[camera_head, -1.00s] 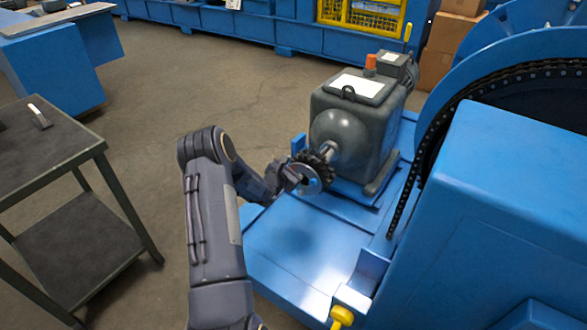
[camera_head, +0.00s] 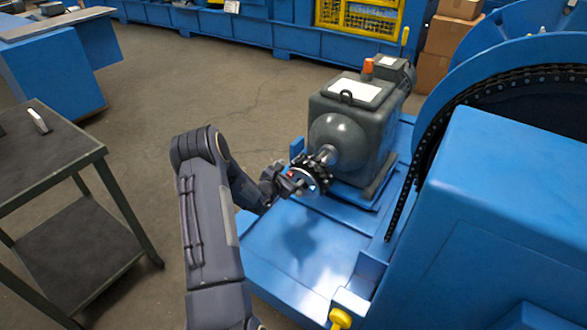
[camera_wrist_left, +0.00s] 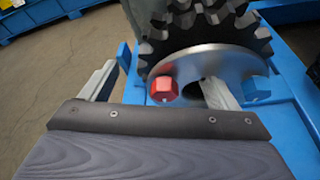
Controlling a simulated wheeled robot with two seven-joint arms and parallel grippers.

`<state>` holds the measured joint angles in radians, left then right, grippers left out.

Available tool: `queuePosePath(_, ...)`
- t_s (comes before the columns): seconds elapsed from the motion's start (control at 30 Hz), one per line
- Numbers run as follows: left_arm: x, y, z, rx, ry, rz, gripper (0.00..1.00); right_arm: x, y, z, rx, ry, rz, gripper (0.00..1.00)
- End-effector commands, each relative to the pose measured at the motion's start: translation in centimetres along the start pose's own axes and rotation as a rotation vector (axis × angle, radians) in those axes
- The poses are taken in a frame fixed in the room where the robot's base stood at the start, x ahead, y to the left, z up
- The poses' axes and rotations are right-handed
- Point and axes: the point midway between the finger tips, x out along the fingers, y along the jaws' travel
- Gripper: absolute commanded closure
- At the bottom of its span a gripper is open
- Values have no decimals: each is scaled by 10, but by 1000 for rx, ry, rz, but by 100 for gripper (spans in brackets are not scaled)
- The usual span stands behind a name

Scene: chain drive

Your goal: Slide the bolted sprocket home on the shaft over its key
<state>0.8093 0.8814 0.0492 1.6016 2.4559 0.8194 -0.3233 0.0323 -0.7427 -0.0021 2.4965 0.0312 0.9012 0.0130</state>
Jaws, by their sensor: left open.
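The dark toothed sprocket (camera_head: 322,166) is on the shaft (camera_head: 330,152) that comes out of the grey gearbox. In the left wrist view the sprocket (camera_wrist_left: 205,25) fills the top, with a bright metal disc (camera_wrist_left: 205,64) on its near face. A red bolt head (camera_wrist_left: 163,88) stands at the disc's lower left edge. My left gripper (camera_head: 291,183) is just in front of the sprocket. In its wrist view the fingers (camera_wrist_left: 158,88) are apart, with the red head in the gap between them. The key is not visible. My right gripper is out of view.
The grey gearbox (camera_head: 347,130) sits on a blue base (camera_head: 290,255). A large blue guard (camera_head: 490,200) and a chain (camera_head: 408,185) stand to the right. A dark cart (camera_head: 60,165) is at the left. Open floor lies between cart and base.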

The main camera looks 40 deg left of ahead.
Motion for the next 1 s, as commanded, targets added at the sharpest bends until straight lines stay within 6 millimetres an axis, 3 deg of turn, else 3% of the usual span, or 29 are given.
queuePosePath(0.1, -24, 3, 3, -2, 0, 4, 18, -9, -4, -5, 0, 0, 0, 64)
queuePosePath(0.3, -45, 4, 2, -1, -4, 7, 18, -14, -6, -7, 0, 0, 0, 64)
queuePosePath(0.63, -48, 4, 1, -1, -5, 7, 18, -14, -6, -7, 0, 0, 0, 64)
queuePosePath(0.83, -50, -4, -4, -101, -10, -10, 44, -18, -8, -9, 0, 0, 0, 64)
queuePosePath(1.0, -60, -28, -20, -473, -34, -63, 67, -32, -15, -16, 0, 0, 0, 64)
